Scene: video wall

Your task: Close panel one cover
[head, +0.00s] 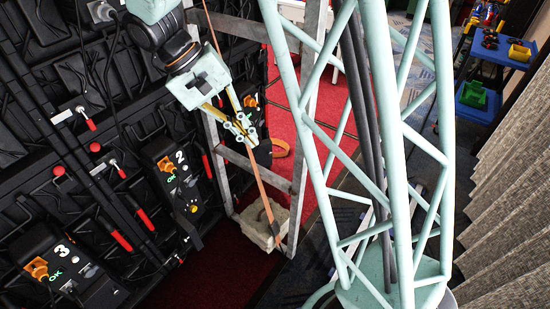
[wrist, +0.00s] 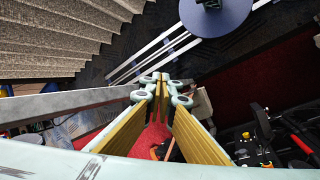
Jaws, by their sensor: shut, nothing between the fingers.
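My gripper (head: 241,128) hangs in front of the panel wall, near a metal ladder-like frame. Its fingertips are together and empty; they also meet in the wrist view (wrist: 161,84). Behind the gripper in the head view is a dark panel (head: 251,101) with an orange knob, partly hidden by the gripper. It stands beyond panel two, and its number is not readable. I cannot make out its cover. In the wrist view a black panel (wrist: 254,148) with yellow and orange controls sits right of the fingers; I cannot tell which panel it is.
Panel two (head: 174,178) and panel three (head: 62,268) are on the wall at the left, with red-handled levers (head: 121,240) between. The metal frame (head: 310,95) stands right of my gripper, with a pale block (head: 262,222) at its base. Blue shelves (head: 497,50) stand far right.

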